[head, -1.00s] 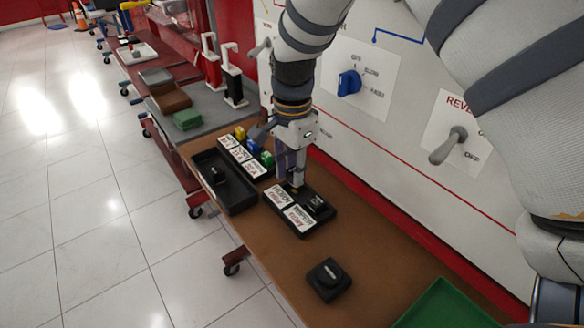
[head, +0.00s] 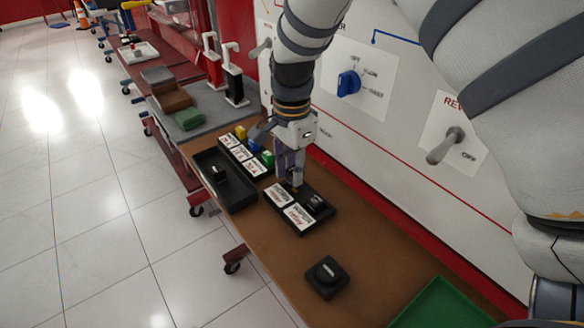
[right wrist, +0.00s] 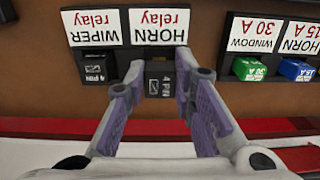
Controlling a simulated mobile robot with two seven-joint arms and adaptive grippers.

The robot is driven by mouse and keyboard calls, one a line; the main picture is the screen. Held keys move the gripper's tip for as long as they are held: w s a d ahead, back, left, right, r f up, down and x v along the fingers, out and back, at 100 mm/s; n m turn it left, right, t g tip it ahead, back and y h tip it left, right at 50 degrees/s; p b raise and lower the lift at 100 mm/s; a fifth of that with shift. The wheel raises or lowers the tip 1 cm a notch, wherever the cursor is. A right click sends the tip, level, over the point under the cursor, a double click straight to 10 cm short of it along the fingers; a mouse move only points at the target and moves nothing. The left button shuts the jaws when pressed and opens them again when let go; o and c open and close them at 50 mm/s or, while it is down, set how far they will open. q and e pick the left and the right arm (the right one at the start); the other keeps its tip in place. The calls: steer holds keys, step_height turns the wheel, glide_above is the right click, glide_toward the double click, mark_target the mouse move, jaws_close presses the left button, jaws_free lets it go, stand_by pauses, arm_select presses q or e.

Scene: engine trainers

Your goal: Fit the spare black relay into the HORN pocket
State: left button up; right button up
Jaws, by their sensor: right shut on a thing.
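My right gripper (head: 291,180) points down over the black relay block (head: 303,232), shut on a black relay. In the right wrist view the two purple-grey fingers (right wrist: 160,88) flank this relay (right wrist: 158,84), marked 4 PIN. It is at the pocket by the HORN relay label (right wrist: 159,27); I cannot tell whether it is fully seated. Another black relay (right wrist: 96,72) sits by the WIPER relay label (right wrist: 95,28), and it also shows in the head view (head: 316,203). My left gripper is not in view.
A long black tray (head: 240,203) holding a small black piece (head: 220,173) lies left of the blocks. The fuse block (head: 232,157) has yellow, blue and green fuses. A black knobbed box (head: 327,277) and green tray (head: 440,305) are nearer. The panel wall rises at right.

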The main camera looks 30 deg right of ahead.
steer(key=shift+f, duration=0.25)
steer(key=shift+f, duration=0.55)
stand_by(0.4)
steer(key=shift+f, duration=0.4)
steer(key=o, duration=1.6)
steer(key=shift+c, duration=0.2)
